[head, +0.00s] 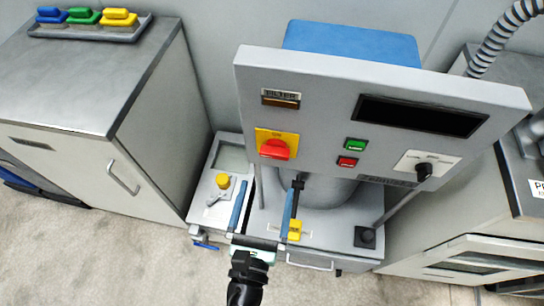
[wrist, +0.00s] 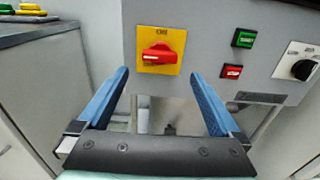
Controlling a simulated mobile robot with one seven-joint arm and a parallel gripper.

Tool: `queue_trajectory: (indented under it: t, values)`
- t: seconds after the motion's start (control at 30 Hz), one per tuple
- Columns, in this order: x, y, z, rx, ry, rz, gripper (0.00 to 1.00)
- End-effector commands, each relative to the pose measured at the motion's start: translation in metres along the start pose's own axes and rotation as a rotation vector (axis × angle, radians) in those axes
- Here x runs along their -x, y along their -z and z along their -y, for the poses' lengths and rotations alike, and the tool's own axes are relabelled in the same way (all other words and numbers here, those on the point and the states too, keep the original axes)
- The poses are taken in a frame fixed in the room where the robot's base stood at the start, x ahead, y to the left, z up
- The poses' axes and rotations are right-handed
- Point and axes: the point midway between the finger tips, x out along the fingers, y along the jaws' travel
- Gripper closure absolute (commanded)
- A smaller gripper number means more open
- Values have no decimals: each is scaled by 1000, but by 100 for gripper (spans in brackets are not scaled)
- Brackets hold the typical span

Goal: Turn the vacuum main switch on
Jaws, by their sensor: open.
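The vacuum main switch appears to be the red rotary handle (head: 274,149) on a yellow square plate, low on the left of the grey control panel (head: 330,80). In the wrist view the red handle (wrist: 158,54) lies about level across its yellow plate (wrist: 160,67), between and beyond my fingertips. My gripper (head: 265,190) is open and empty, with two blue fingers pointing toward the panel. The fingertips are below the switch in the head view and look apart from it. The plate's lettering is too small to read.
A green button (head: 356,144), a red button (head: 347,161) and a black knob (head: 424,171) sit right of the switch. A dark display (head: 420,115) is above them. A yellow knob (head: 222,181) stands on the machine left of my gripper. A cabinet (head: 90,100) stands at left.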

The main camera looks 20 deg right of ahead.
Motion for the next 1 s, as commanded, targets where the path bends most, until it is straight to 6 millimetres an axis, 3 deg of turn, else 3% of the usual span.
queue_trajectory:
  t: [0.2, 0.4, 0.83, 1.0]
  values:
    - [-47, -2, 1, -2, 4, 2, 0]
    - [-73, -1, 0, -2, 2, 1, 0]
    - [-81, 0, 0, -2, 1, 0, 0]
    - [-81, 0, 0, -2, 1, 0, 31]
